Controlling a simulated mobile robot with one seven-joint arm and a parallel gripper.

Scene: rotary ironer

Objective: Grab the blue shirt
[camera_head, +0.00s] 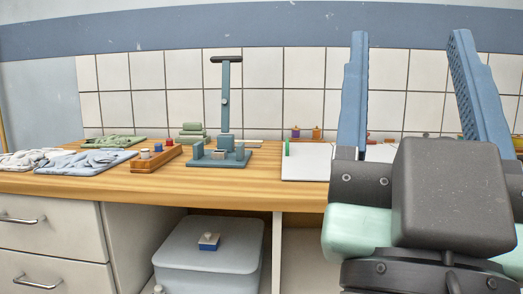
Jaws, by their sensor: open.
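A crumpled light-blue cloth (87,162), which looks like the blue shirt, lies flat near the front left of the wooden counter. My gripper (408,45) fills the right side of the view, with its two blue fingers pointing up and spread apart. It is open, with nothing between the fingers. It is far to the right of the blue cloth and closer to the camera. My gripper hides part of the counter's right side.
A white cloth (30,158) and a green cloth (113,141) lie beside the blue one. A wooden spool tray (157,160), a blue stand (226,110) and a white board (307,163) are further right. A grey bin (210,256) is below the counter (240,195).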

